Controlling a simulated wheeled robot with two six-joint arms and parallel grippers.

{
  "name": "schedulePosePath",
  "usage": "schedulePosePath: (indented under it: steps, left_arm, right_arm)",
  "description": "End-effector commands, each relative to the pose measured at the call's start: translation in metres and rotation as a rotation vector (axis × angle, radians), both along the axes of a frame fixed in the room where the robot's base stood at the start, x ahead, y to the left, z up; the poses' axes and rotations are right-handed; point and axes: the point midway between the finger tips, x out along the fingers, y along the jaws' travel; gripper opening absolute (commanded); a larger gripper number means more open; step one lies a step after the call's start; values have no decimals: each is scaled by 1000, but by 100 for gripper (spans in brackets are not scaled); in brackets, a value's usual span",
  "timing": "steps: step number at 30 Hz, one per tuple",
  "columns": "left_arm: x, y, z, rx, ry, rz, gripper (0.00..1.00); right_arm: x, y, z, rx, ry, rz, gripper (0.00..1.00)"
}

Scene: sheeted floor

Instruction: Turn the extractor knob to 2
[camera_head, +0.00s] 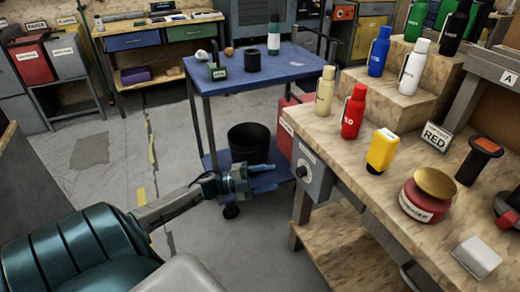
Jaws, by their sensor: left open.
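The extractor knob (303,172) is a small round dial on the front of a grey control box (313,178). The box is mounted at the left end of the wooden workbench. The number marks around the knob are too small to read. My left gripper (266,177) is open and empty, to the left of the box at about the knob's height in the picture. It appears apart from the knob. My right gripper is out of view.
A blue cart (290,68) with a black bucket (249,143) stands behind my left gripper.

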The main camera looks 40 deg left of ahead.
Motion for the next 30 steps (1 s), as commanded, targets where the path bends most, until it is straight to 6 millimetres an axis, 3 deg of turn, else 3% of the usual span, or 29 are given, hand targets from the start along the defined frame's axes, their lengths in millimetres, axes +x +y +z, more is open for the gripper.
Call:
schedulePosePath:
  steps: [9,26,30]
  left_arm:
    - [-21,20,-4,0,0,0,52]
    - [-21,19,-4,-2,1,3,52]
    - [-18,8,-11,-37,34,66,52]
  right_arm:
    - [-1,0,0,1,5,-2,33]
    - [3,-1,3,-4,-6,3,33]
    - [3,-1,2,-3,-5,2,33]
